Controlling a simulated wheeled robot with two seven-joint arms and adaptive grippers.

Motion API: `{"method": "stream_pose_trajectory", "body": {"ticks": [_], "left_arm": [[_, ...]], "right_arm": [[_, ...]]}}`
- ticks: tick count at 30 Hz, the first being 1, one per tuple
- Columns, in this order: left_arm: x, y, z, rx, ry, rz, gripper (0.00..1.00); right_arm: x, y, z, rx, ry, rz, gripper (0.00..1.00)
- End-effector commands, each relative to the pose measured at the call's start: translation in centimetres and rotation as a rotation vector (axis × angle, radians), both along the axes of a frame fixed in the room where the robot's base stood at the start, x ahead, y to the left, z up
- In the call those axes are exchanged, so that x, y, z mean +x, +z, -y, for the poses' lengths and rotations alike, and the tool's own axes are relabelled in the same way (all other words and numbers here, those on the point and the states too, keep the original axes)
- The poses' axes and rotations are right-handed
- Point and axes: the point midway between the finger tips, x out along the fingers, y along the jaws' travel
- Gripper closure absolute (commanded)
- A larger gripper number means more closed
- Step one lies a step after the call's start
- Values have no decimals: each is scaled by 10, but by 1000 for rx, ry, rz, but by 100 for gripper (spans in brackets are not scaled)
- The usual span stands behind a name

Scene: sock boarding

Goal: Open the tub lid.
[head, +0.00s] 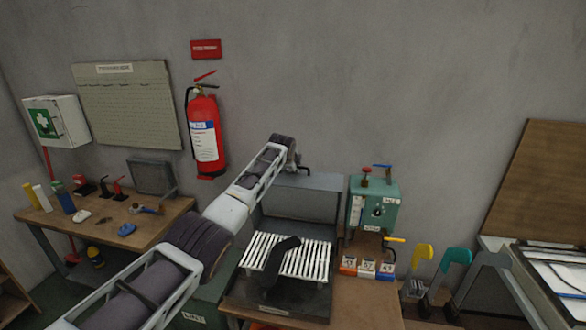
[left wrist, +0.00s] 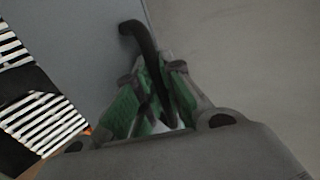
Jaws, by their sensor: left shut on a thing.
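The tub (head: 318,297) is a dark, low box on the bench, with white slats across its top and a dark strip lying on them. Its grey lid (head: 318,181) appears raised at the back of the slats; its exact angle is hard to tell. The lid also shows in the left wrist view (left wrist: 88,45), with the slats at its left. My left gripper (head: 299,166) is at the lid's upper edge. In the left wrist view its green-padded fingers (left wrist: 158,92) are shut on the lid's black curved handle (left wrist: 137,33). My right gripper is out of view.
A teal control box (head: 373,205) stands right of the lid. Small numbered boxes (head: 367,267) and coloured stands (head: 455,262) are farther right. A fire extinguisher (head: 205,135) hangs on the wall behind. A side table (head: 95,235) with small tools is at left.

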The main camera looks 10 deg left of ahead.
Motion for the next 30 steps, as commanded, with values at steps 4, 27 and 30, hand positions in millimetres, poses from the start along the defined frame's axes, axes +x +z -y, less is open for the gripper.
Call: {"method": "stream_pose_trajectory", "body": {"ticks": [4, 27, 30], "left_arm": [[-1, -2, 0, -4, 1, -3, 82], [-3, 1, 0, -1, 1, -2, 68], [-5, 4, 0, -1, 0, -1, 68]], "right_arm": [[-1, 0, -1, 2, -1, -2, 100], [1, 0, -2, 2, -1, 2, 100], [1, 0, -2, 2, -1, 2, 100]]}}
